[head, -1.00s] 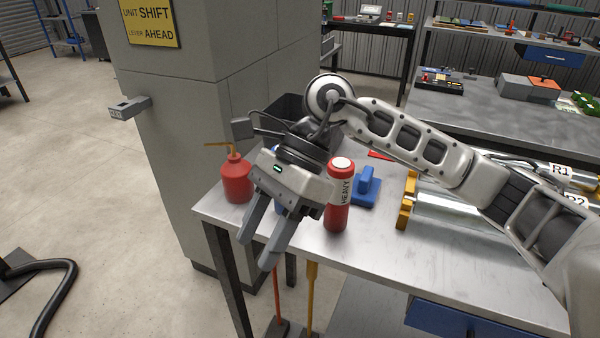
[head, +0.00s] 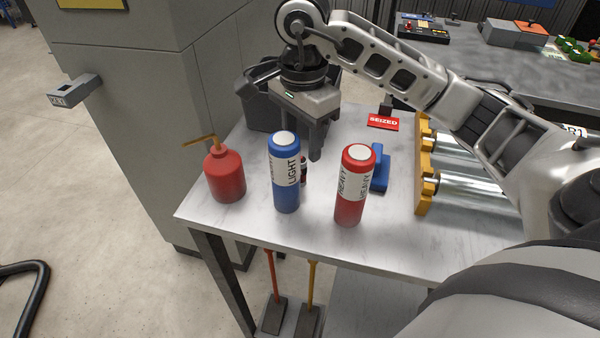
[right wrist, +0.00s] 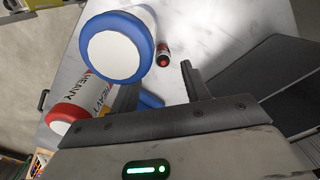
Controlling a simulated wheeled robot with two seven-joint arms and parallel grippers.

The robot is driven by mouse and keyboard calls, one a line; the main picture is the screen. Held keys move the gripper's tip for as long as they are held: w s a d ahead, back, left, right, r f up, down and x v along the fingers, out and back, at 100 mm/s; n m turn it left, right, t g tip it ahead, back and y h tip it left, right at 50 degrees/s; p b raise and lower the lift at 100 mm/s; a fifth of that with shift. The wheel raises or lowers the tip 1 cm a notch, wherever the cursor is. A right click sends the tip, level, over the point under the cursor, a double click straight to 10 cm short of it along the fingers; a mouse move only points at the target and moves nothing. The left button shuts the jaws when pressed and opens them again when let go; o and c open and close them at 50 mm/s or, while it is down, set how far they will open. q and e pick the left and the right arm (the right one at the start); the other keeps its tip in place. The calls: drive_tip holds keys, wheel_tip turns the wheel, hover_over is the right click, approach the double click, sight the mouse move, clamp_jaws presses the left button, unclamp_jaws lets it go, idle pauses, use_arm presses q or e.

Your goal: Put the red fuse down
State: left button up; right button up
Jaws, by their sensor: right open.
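A small red fuse with a dark band (head: 304,168) is on the grey workbench, partly hidden behind a blue cylinder marked LIGHT (head: 285,175). It appears upright. It shows fully in the right wrist view (right wrist: 163,54), apart from the fingers. My right gripper (head: 309,142) is open and empty, over the bench behind the blue cylinder. One finger is partly hidden by that cylinder in the head view. In the right wrist view the blue cylinder's white end (right wrist: 113,55) is close. My left gripper is not in view.
A red HEAVY cylinder (head: 352,190) stands right of the blue one, with a blue block (head: 380,168) behind it. A red oil can (head: 224,175) stands left. A dark bin (head: 258,112) and a red SEIZED sign (head: 383,123) are behind. Metal rollers (head: 470,190) lie right.

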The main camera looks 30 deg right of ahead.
drive_tip(key=shift+w+f+p, duration=0.2)
drive_tip(key=shift+f+p, duration=0.35)
drive_tip(key=shift+f, duration=2.65)
clamp_jaws()
